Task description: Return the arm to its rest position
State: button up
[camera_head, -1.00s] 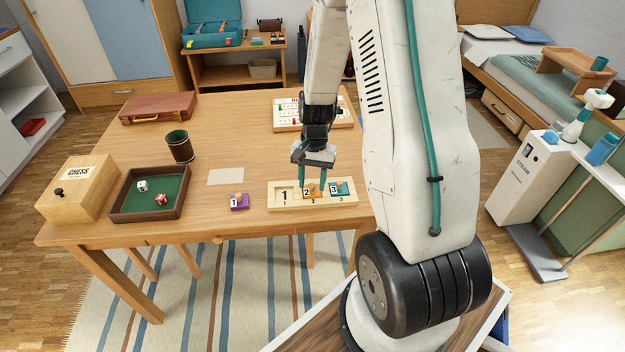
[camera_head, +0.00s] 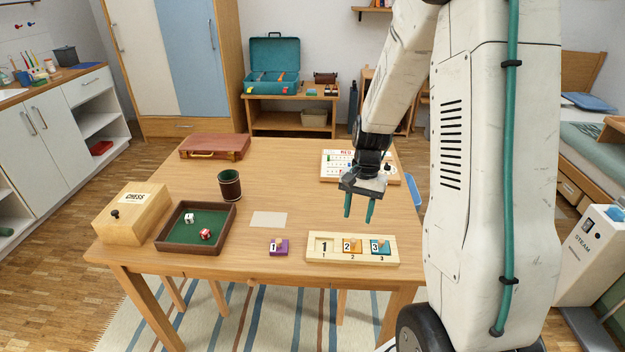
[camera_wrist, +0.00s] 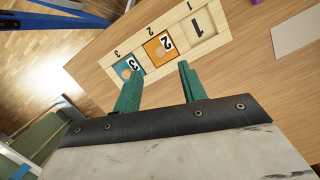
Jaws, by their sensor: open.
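My gripper (camera_head: 358,207) has green fingers held apart with nothing between them. It hangs in the air above the table, behind and above the wooden number tray (camera_head: 316,255) in the head view. The gripper also shows in the wrist view (camera_wrist: 157,88). The tray holds an orange 2 piece (camera_head: 351,246) and a blue 3 piece (camera_head: 380,248) in their slots. Its slot 1 is empty, with only a printed 1. A purple 1 piece (camera_head: 278,247) lies on the table left of the tray.
On the table (camera_head: 225,262) are a chess box (camera_head: 131,215), a dice tray (camera_head: 159,238), a dark cup (camera_head: 230,186), a pale card (camera_head: 268,219), a reddish case (camera_head: 214,146) and a white board (camera_head: 335,165) behind my gripper. The air above the table's middle is free.

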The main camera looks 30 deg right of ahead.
jog(key=s+a+r+n+t+h, duration=0.1)
jog(key=s+a+r+n, duration=0.4)
jog(key=s+a+r, duration=0.3)
jog(key=s+a+r+n+t+h, duration=0.1)
jog(key=s+a+r+n, duration=0.4)
jog(key=s+a+r, duration=0.3)
jog(key=s+r, duration=0.4)
jog(key=r, duration=0.2)
jog(key=shift+s+r+n+t, duration=0.15)
jog(key=shift+s+n+t, duration=0.15)
jog(key=shift+t, duration=0.1)
